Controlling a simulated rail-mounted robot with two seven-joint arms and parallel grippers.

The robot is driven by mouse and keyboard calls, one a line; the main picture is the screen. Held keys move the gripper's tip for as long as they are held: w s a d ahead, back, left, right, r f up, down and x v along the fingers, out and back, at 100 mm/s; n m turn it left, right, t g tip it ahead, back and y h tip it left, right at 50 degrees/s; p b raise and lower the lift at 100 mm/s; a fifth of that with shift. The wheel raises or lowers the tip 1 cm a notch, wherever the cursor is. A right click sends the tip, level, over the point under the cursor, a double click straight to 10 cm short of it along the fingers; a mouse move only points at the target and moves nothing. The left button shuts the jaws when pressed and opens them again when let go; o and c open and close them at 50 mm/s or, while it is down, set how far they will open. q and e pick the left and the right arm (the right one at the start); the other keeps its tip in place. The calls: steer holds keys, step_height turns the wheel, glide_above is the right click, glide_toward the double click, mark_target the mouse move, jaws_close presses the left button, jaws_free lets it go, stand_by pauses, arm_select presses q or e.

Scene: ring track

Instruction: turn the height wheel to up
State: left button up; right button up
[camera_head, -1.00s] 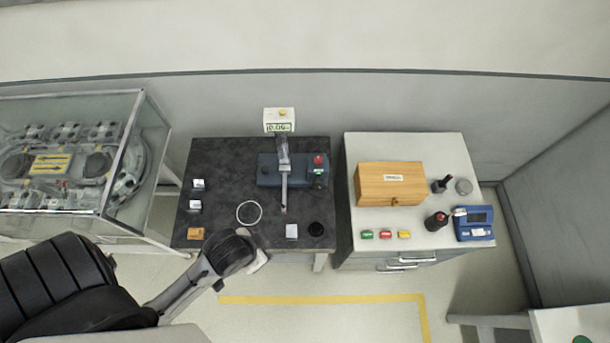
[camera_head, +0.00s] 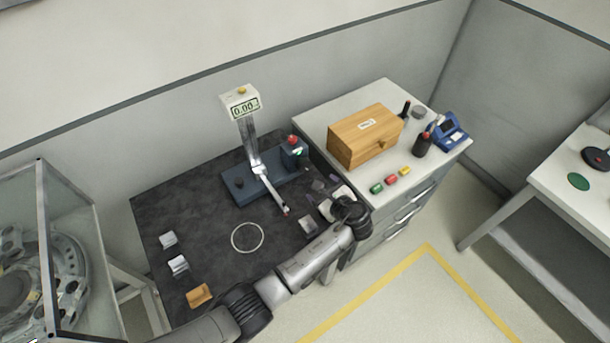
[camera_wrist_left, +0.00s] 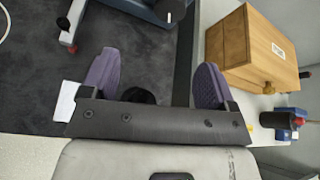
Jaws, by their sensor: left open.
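A dark round part (camera_wrist_left: 138,95), which looks like the height wheel, sits on the dark mat between my left gripper's fingers in the wrist view. It is partly hidden by the gripper's bar. In the head view my arm covers that spot. My left gripper (camera_head: 333,200) is open over the mat's right edge; its purple fingers (camera_wrist_left: 155,70) are apart, with no clear contact with the dark part. The measuring stand has a blue base (camera_head: 240,190), a slanted arm (camera_head: 262,172) and a display (camera_head: 244,106) reading 0.00. My right gripper is not in view.
A pale block (camera_head: 308,224) lies close beside the left gripper.

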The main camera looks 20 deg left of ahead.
mark_target(305, 166)
arm_select(q)
steer(key=shift+w+d+m, duration=0.1)
steer(key=shift+w+m, duration=0.2)
steer(key=shift+w, duration=0.35)
steer(key=shift+y, duration=0.3)
steer(key=b+x, duration=0.1)
steer(key=x, duration=0.4)
steer(key=b+x, duration=0.2)
steer(key=x, duration=0.4)
steer(key=shift+w+r, duration=0.15)
steer(key=shift+w, duration=0.2)
steer(key=shift+x, duration=1.15)
steer(key=shift+r, duration=0.1)
steer(key=shift+c, duration=0.3)
